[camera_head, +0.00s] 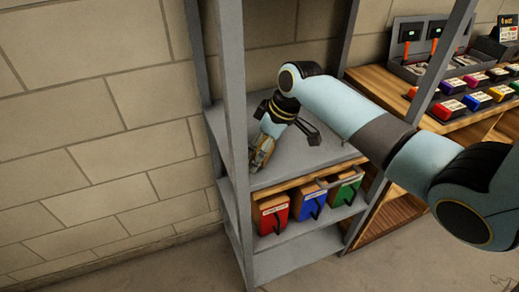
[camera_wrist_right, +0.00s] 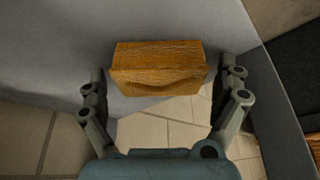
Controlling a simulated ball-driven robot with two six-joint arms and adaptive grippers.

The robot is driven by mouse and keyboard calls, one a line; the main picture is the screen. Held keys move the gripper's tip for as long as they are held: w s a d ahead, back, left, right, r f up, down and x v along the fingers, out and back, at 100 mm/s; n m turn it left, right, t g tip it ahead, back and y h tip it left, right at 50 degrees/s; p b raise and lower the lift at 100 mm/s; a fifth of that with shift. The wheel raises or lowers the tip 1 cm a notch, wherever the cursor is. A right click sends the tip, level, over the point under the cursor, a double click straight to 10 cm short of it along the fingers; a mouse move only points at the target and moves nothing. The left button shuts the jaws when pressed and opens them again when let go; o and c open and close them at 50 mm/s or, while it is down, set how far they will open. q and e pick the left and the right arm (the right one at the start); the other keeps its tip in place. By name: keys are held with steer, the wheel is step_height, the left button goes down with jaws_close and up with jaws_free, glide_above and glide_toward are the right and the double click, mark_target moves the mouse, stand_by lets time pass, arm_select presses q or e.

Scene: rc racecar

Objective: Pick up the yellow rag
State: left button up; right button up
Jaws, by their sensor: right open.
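The yellow rag (camera_wrist_right: 158,66) shows in the right wrist view as a folded, orange-yellow, block-shaped cloth. It sits at the edge of a grey shelf surface. My right gripper (camera_wrist_right: 163,72) is open, with one finger on each side of the rag and a visible gap at both sides. In the head view my right arm reaches in from the right, and the right gripper (camera_head: 263,153) points down at the left front edge of the upper grey shelf (camera_head: 315,153). The rag is mostly hidden by the gripper there. My left gripper is not in view.
A grey shelf post (camera_head: 233,110) stands close to the left of the gripper. Red (camera_head: 272,213), blue (camera_head: 311,204) and green (camera_head: 345,190) bins sit on the shelf below. A wooden bench (camera_head: 385,85) with several coloured boxes stands to the right.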

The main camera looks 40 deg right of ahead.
steer(key=c, duration=0.9)
steer(key=shift+c, duration=0.5)
steer(key=shift+r, duration=0.45)
steer(key=v, duration=0.3)
steer(key=shift+w+d+r, duration=0.15)
steer(key=shift+r, duration=0.25)
steer(key=s+d+r, duration=0.6)
steer(key=s+d, duration=0.1)
steer(key=shift+s+d+r, duration=0.2)
steer(key=shift+s+r, duration=0.05)
